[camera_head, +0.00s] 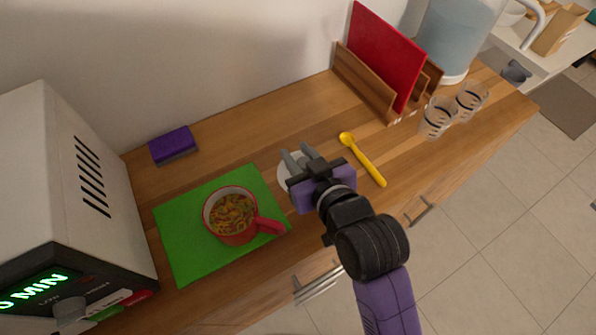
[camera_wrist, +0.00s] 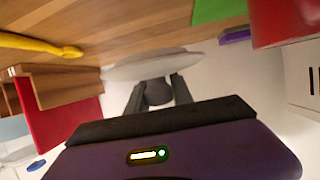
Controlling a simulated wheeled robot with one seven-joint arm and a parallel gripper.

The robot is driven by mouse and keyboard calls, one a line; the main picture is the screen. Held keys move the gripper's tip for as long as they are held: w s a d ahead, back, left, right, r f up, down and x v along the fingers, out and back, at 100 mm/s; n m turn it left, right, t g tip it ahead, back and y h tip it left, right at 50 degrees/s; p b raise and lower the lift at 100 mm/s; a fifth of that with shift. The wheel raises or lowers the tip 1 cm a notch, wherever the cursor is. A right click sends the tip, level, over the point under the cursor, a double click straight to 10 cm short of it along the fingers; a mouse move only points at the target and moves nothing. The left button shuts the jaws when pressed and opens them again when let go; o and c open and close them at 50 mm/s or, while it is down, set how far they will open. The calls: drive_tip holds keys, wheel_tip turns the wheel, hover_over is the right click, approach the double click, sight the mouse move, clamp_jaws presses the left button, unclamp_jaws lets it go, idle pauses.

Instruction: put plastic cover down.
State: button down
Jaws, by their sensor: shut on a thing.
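The plastic cover (camera_head: 284,170) is a pale, round lid, seen in the head view between the green mat and the yellow spoon, partly hidden by my gripper. My gripper (camera_head: 299,157) is shut on it. In the wrist view, the cover (camera_wrist: 190,62) shows as a thin whitish disc seen nearly edge-on. The fingers of my gripper (camera_wrist: 156,92) close around a dark grey knob under the disc in that picture. The cover is close to the wooden counter (camera_head: 240,127); I cannot tell whether it touches it.
A red pot (camera_head: 232,238) of food stands on a green mat (camera_head: 178,235) to the left. A yellow spoon (camera_head: 363,160) lies close on the right. A purple sponge (camera_head: 173,145), a microwave (camera_head: 60,190), a red board (camera_head: 385,55) and glasses (camera_head: 437,118) stand around. The counter behind is clear.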

drive_tip(key=shift+f, duration=3.4)
drive_tip(key=shift+b, duration=0.3)
drive_tip(key=shift+f, duration=0.2)
drive_tip(key=c, duration=1.1)
unclamp_jaws()
drive_tip(key=shift+r, duration=0.1)
drive_tip(key=shift+r, duration=0.2)
drive_tip(key=v, duration=1.2)
drive_tip(key=shift+f, duration=0.15)
